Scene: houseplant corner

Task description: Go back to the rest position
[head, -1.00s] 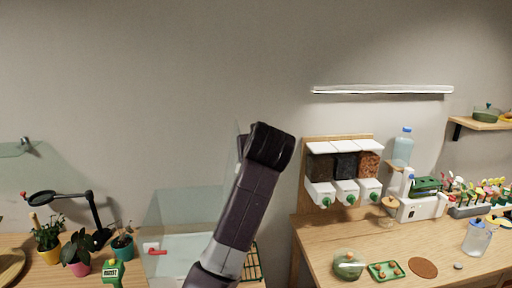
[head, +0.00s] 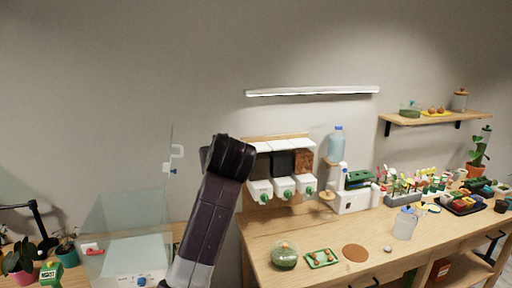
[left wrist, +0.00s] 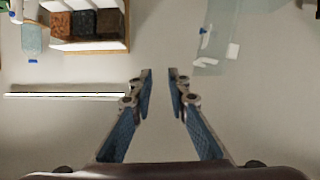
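One of my arms rises through the middle of the head view, with its dark bent joint in front of the wall. No gripper shows in the head view. In the left wrist view my left gripper (left wrist: 160,85) has its two blue-padded fingers apart, with nothing between them but the plain wall behind. My right gripper is in neither view.
A wooden bench (head: 310,230) holds dispensers (head: 283,188), a green-lidded jar (head: 285,255), a seedling tray (head: 321,258) and a jug (head: 405,223). A clear glass case (head: 125,240) stands at left. A shelf (head: 436,118) and light bar (head: 312,91) are on the wall.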

